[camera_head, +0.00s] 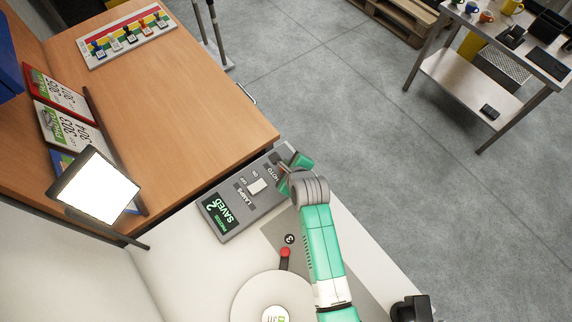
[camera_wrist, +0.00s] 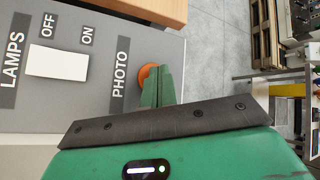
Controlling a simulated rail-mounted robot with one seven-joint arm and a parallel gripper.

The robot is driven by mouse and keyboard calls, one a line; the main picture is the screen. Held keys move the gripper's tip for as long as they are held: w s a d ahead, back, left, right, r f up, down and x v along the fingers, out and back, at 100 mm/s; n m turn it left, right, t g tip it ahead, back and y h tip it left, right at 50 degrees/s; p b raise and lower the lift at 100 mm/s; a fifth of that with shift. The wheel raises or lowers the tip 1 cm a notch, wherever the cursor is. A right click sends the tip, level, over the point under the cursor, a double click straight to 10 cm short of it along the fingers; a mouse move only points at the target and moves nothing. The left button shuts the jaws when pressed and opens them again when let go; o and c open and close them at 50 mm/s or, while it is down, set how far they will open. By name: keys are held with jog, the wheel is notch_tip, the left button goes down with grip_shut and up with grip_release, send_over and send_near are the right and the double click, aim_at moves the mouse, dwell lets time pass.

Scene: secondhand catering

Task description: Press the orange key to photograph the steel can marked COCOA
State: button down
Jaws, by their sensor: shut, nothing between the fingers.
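The orange key (camera_wrist: 147,74) is beside the PHOTO label on a grey control panel (camera_wrist: 100,20), partly hidden behind my fingers in the wrist view. My gripper (camera_wrist: 160,72) is shut and empty, its fingertips over or against the key's right side; I cannot tell whether they touch it. In the head view my gripper (camera_head: 287,172) is at the right end of the panel (camera_head: 230,228). The panel's display (camera_head: 219,212) reads PHOTOS 2 SAVED. No steel can marked COCOA can be made out.
The panel also has a white LAMPS switch (camera_head: 257,186). A round white turntable (camera_head: 250,296) with a red knob (camera_head: 285,252) stands near a "3" mark. A lit lamp panel (camera_head: 97,187) is at left. A wooden table (camera_head: 190,100) lies beyond; a steel trolley (camera_head: 465,85) stands far right.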

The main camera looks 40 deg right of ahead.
jog(key=shift+r, duration=0.1)
jog(key=shift+r+p, duration=0.75)
jog(key=shift+p, duration=0.2)
jog(key=shift+r, duration=0.1)
notch_tip(320, 180, up, 5)
jog(key=p, duration=0.5)
